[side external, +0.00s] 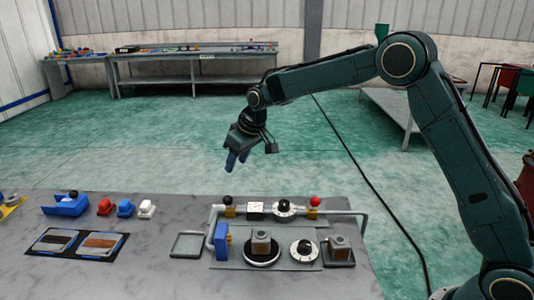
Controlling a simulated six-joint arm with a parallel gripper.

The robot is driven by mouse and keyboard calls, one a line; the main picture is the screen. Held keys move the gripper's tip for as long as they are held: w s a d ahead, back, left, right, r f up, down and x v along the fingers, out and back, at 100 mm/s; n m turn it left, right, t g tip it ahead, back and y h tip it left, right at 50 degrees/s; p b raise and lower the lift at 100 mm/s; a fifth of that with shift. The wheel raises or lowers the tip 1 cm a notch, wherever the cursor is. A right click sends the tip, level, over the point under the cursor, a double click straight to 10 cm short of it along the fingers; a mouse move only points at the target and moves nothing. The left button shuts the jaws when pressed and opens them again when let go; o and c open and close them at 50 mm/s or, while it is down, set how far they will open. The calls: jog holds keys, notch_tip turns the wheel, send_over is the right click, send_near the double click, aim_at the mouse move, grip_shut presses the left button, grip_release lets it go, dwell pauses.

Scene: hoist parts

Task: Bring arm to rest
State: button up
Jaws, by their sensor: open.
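My gripper (236,160) hangs in the air above and beyond the back edge of the grey table (150,270), with its blue fingertips pointing down. It is open and holds nothing. My arm arches up from the right of the picture and out to the left. On the table below, a metal block sits on a round dial plate (262,248), and another metal block (339,246) sits on a dark square tray. No part touches my gripper.
A pipe frame (362,222) with a gauge, dials, and red and black knobs stands along the table's back right. An empty square tray (187,244) lies to its left. Air around my gripper is clear.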

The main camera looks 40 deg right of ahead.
jog(key=s+d+r+m, duration=0.1)
jog(key=s+d+r, duration=0.1)
jog(key=s+r, duration=0.65)
jog(key=s+d+r, duration=0.1)
jog(key=s+r, duration=0.4)
jog(key=s, duration=0.6)
jog(key=s+d+f, duration=0.1)
jog(key=s, duration=1)
jog(key=s+d+f+m+t+h, duration=0.1)
jog(key=s+f, duration=0.1)
jog(key=s, duration=1)
jog(key=shift+s+d+m, duration=0.15)
jog(key=shift+m, duration=0.15)
jog(key=shift+o, duration=0.3)
